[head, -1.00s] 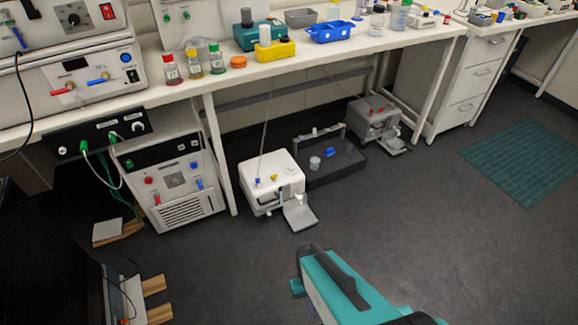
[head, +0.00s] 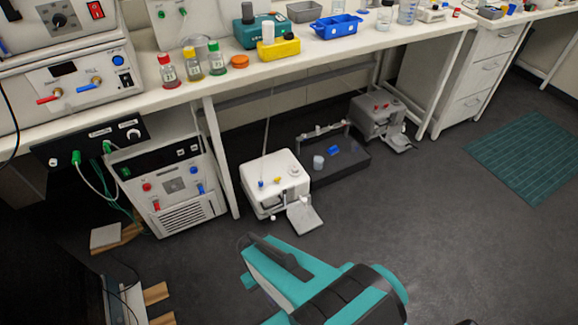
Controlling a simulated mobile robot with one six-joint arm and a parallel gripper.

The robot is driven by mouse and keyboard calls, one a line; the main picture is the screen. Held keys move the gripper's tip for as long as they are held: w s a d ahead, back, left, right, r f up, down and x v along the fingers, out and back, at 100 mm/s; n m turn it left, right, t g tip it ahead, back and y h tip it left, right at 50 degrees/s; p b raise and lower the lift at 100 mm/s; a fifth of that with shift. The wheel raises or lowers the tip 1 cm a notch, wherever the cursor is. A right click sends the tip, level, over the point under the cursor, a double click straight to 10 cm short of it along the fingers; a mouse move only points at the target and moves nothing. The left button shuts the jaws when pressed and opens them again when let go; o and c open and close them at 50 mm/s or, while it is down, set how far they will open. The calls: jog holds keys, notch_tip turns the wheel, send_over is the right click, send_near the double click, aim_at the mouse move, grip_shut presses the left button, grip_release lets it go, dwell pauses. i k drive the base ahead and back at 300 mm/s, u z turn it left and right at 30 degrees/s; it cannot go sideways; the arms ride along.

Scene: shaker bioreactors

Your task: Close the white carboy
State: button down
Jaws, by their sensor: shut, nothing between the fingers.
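The white carboy (head: 262,168) is a boxy white container standing on the floor under the bench, with small blue and yellow fittings on top. A flat pale grey flap (head: 305,217) hangs folded out and down at its front right corner, so it stands open. My gripper (head: 246,243), at the end of my teal arm, is shut and empty. In the picture it lies just below the carboy, apart from it.
A dark tray (head: 345,168) with small items sits right behind the carboy. A grey carboy (head: 378,118) with its own flap stands farther back. A bench leg (head: 220,160) and a white-fronted unit (head: 175,185) stand to the left. Floor in front and to the right is clear.

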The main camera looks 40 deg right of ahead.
aim_at(287, 194)
jog(key=u, duration=0.15)
jog(key=i, duration=1.05)
jog(key=z, duration=0.25)
